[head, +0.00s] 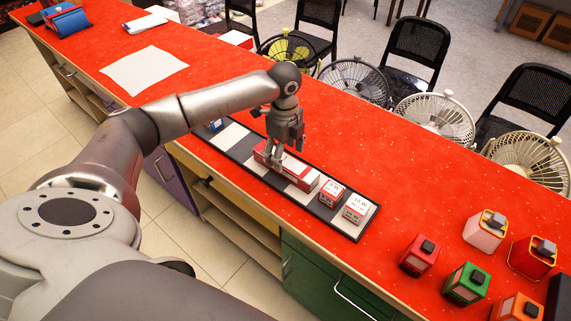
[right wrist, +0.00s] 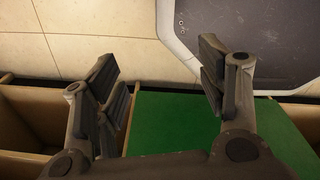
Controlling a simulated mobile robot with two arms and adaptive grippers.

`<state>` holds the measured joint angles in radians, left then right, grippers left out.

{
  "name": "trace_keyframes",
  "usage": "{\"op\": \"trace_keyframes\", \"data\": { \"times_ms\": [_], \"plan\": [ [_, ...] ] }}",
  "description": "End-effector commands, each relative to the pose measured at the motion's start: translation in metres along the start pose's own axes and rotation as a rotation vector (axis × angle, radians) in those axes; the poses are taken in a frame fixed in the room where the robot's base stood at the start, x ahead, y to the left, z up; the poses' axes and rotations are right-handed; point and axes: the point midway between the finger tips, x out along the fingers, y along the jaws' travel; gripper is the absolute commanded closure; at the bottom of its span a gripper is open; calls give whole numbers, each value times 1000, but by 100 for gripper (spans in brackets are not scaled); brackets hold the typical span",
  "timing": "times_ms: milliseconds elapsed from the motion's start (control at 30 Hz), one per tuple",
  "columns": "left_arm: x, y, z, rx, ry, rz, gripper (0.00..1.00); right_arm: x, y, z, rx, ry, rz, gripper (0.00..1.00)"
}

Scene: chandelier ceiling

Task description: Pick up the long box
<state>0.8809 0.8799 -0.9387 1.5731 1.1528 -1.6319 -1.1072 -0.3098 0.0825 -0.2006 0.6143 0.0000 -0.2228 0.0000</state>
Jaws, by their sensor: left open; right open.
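The long box (head: 306,180) is red and white and lies lengthwise on a black-and-white tray (head: 350,233) on the red counter. My left gripper (head: 276,160) points down right over the long box, around its middle. Its fingers hide part of the box, and I cannot tell whether they touch it. The left gripper is open. My right gripper (right wrist: 160,85) shows in the right wrist view. Its fingers are spread wide and empty, over the floor and a green cabinet front.
Several coloured boxes (head: 466,282) stand at the counter's right. Several desk fans (head: 434,117) line its far edge. A white sheet (head: 146,70) lies at the back left.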

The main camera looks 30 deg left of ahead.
Motion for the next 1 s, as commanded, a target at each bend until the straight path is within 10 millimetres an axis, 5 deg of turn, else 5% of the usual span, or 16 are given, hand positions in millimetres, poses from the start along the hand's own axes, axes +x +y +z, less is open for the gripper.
{"op": "trace_keyframes", "data": {
  "times_ms": [300,633,1000],
  "plan": [
    [43,-4,1,0,0,3,30,-11,2,-15,0,23,2,34],
    [51,-4,2,0,-1,-1,30,-11,2,-15,1,23,2,34],
    [50,-4,2,0,-1,-1,78,-11,-2,-15,3,21,-2,34]
  ]
}}
